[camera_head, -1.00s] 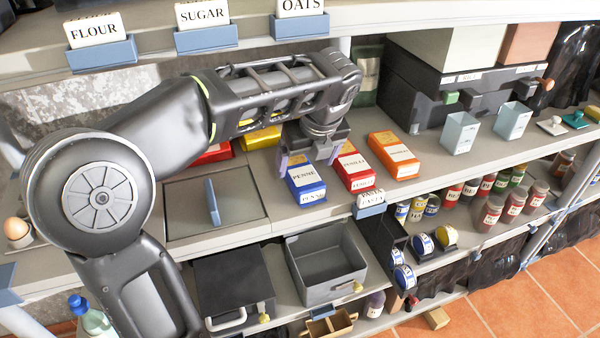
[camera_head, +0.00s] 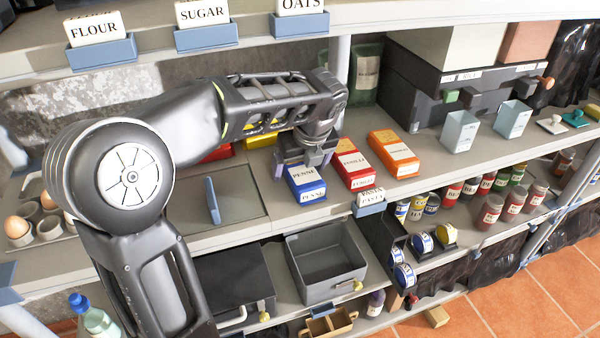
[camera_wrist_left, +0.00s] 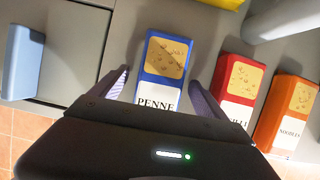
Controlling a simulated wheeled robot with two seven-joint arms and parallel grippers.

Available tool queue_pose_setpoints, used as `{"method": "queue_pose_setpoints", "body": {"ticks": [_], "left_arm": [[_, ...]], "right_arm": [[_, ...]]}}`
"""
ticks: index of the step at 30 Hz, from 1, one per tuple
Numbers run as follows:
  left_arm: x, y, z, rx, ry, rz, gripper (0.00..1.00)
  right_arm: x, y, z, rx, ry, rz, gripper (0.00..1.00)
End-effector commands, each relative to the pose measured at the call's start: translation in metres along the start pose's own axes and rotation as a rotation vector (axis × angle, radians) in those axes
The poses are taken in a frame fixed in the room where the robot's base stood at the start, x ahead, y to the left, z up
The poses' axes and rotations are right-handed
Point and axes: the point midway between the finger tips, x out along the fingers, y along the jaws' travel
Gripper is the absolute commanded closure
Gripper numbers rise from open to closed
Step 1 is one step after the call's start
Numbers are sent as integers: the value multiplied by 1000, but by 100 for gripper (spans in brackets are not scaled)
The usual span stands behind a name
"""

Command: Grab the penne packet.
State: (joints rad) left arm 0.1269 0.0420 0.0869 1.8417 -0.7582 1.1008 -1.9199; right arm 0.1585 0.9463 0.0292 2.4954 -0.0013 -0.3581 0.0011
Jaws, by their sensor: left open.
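The penne packet (camera_head: 308,186) is a blue box with a white label, lying on the shelf at the left end of a row of packets. It also shows in the left wrist view (camera_wrist_left: 163,70), between the fingers. My left gripper (camera_head: 302,172) is open over the packet's far part, one finger on each side of it. In the left wrist view the left gripper (camera_wrist_left: 160,88) has a gap on the packet's left, while its right finger is close to the packet's right side. The gripper body hides the packet's near end there. My right gripper is not in view.
A red fusilli packet (camera_head: 354,170) stands close on the right, then an orange noodles packet (camera_head: 394,154). A yellow packet (camera_head: 262,140) lies behind. A blue-handled panel (camera_head: 212,200) is left. A pasta label (camera_head: 370,200) sits at the shelf's front edge.

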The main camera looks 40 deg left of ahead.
Motion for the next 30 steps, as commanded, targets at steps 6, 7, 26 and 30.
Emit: {"method": "queue_pose_setpoints", "body": {"ticks": [6, 7, 26, 30], "left_arm": [[0, 0, 0, 0, 0, 0, 15], [0, 0, 0, 0, 0, 0, 15], [0, 0, 0, 0, 0, 0, 55], [0, 0, 0, 0, 0, 0, 66]], "right_arm": [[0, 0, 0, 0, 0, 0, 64], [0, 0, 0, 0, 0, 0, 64], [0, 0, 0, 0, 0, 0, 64], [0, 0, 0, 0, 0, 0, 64]]}}
